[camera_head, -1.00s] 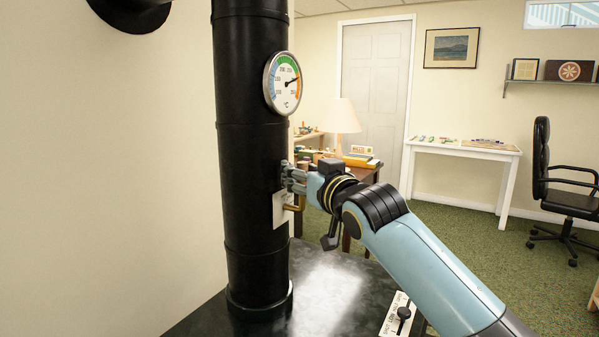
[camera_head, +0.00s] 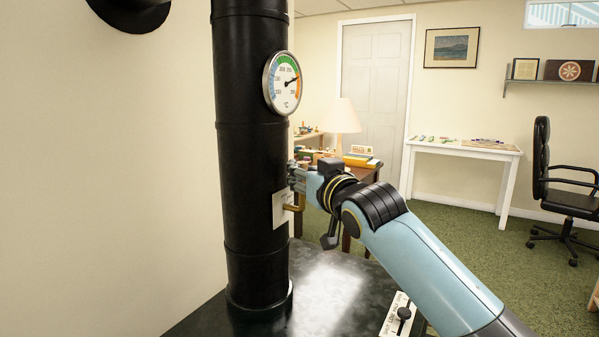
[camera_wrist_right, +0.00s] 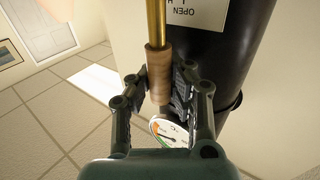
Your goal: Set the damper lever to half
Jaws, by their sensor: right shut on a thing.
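The damper lever shows as a brass rod (camera_head: 293,208) in the head view, at a pale label plate (camera_head: 279,211) on the black stovepipe (camera_head: 254,165). In the right wrist view its wooden handle (camera_wrist_right: 158,75) sits between my right gripper's fingers, with the brass rod (camera_wrist_right: 155,24) beyond. The plate (camera_wrist_right: 197,12) shows "OPEN" upside down; its other marks are mostly cut off. My right gripper (camera_head: 296,176) is shut on the handle, close beside the pipe. The handle is hidden in the head view. My left gripper is not in view.
A round thermometer (camera_head: 283,83) sits on the pipe above my right gripper. The dark stove top (camera_head: 330,290) lies below, with a small slider plate (camera_head: 398,314) at its front right. A wooden table with a lamp (camera_head: 340,116) stands behind my right arm.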

